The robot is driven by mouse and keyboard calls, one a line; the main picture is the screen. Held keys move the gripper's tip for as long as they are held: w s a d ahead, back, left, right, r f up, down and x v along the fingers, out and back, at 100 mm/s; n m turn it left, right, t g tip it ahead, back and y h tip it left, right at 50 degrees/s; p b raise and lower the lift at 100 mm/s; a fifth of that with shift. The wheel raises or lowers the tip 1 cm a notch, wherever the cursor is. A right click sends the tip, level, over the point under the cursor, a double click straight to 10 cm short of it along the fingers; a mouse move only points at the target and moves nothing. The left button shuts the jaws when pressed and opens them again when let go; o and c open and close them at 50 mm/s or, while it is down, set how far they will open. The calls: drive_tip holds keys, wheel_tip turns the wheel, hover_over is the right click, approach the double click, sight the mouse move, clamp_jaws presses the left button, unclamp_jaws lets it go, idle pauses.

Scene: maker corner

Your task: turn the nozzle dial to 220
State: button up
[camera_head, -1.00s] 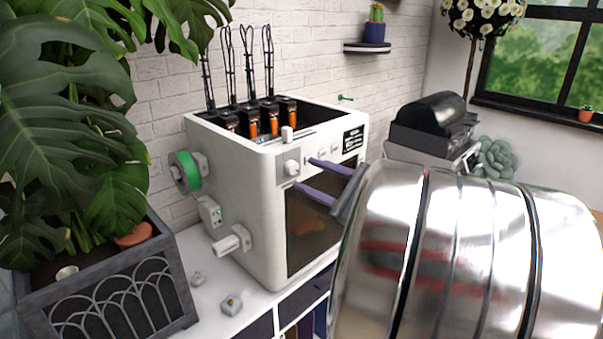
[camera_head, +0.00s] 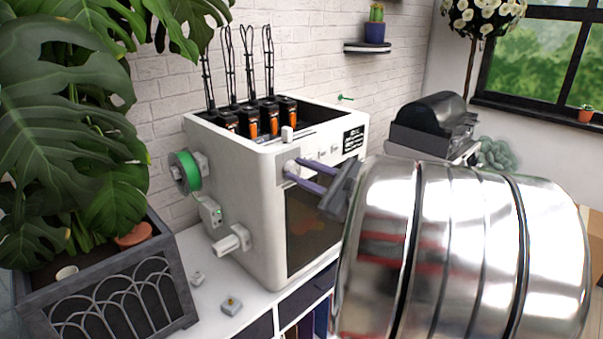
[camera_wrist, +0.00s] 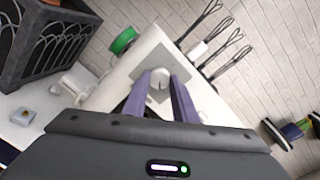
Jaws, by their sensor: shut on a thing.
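The white 3D printer (camera_head: 258,215) stands on the white counter against the brick wall. Its nozzle dial is a white round knob (camera_head: 291,166) on a grey plate at the upper front left; it also shows in the wrist view (camera_wrist: 160,84). My gripper (camera_head: 293,171) has its two purple fingers at the knob, one on each side. In the wrist view my gripper (camera_wrist: 162,82) is shut on the knob. A pale pointer mark shows on the knob's face, but no numbers are readable.
A green filament spool (camera_head: 187,172) and a white handle-like part (camera_head: 232,240) stick out from the printer's left side. A planter (camera_head: 120,290) with large leaves stands at left. Small parts (camera_head: 231,305) lie on the counter. A dark machine (camera_head: 432,125) stands at right.

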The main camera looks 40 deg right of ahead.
drive_tip(key=c, duration=0.4)
drive_tip(key=shift+f+n, duration=0.1)
drive_tip(key=shift+n, duration=1)
drive_tip(key=o, duration=1)
drive_tip(key=shift+o, duration=0.2)
drive_tip(key=shift+s, duration=0.1)
drive_tip(key=s+d, duration=0.1)
drive_tip(key=s, duration=1.2)
drive_tip(key=shift+s, duration=0.3)
drive_tip(key=shift+d, duration=0.1)
